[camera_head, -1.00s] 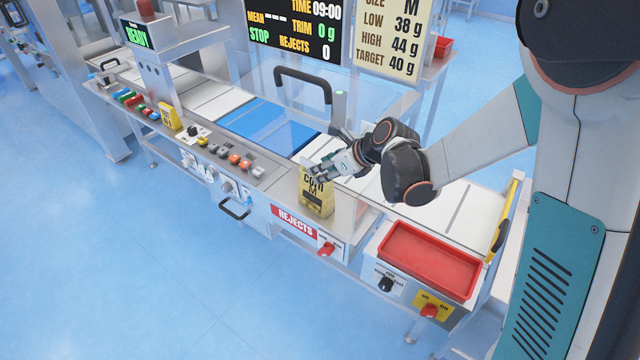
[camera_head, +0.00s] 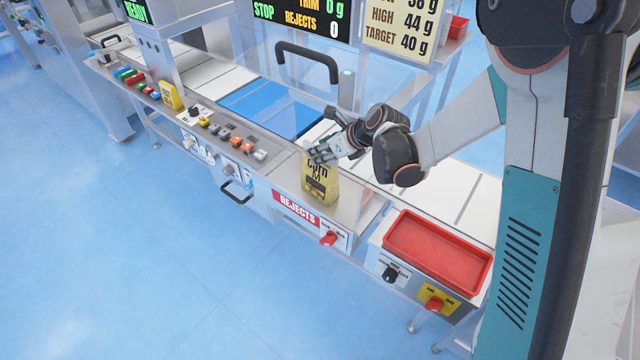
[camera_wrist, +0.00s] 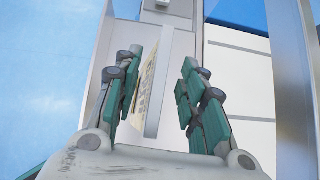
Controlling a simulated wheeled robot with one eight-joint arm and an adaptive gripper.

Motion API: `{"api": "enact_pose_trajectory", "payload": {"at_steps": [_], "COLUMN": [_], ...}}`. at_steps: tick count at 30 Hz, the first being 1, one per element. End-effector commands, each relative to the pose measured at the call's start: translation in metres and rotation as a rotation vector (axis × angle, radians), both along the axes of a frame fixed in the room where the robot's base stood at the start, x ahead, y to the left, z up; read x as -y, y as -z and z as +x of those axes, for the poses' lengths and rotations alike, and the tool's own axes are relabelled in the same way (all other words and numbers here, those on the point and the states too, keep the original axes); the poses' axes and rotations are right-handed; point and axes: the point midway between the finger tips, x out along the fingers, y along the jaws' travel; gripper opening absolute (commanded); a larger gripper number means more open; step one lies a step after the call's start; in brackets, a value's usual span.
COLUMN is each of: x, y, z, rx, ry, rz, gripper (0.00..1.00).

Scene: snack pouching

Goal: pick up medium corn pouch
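The yellow corn pouch (camera_head: 320,187), marked with an M, stands upright on the metal ledge beside the conveyor in the head view. My gripper (camera_head: 321,154) is at its top, with the fingers in front of the upper edge. In the wrist view the pouch (camera_wrist: 146,86) shows edge-on between the fingers of my gripper (camera_wrist: 160,75). It is close to the left finger, with a clear gap to the right finger. The gripper is open. Whether the left finger touches the pouch I cannot tell.
A red tray (camera_head: 437,252) sits to the right of the pouch, above a yellow switch plate. A REJECTS drawer (camera_head: 297,208) is below the pouch. A black handle (camera_head: 309,62) on a clear cover stands behind. A small yellow box (camera_head: 171,96) stands near the buttons at left.

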Motion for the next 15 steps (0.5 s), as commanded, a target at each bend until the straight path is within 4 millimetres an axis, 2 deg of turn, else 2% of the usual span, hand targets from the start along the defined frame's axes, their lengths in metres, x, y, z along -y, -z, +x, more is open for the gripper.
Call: {"api": "enact_pose_trajectory", "payload": {"at_steps": [3,10,15], "x": [-0.0064,-0.0068,-0.0067], "y": [0.0091,0.0087,0.0086], "z": [0.0059,0.0063,0.0061], "rx": [0.0,0.001,0.001], "ry": [0.0,0.001,0.001], "rz": [0.0,0.0,0.0], "gripper": [0.38,0.35,0.0]}}
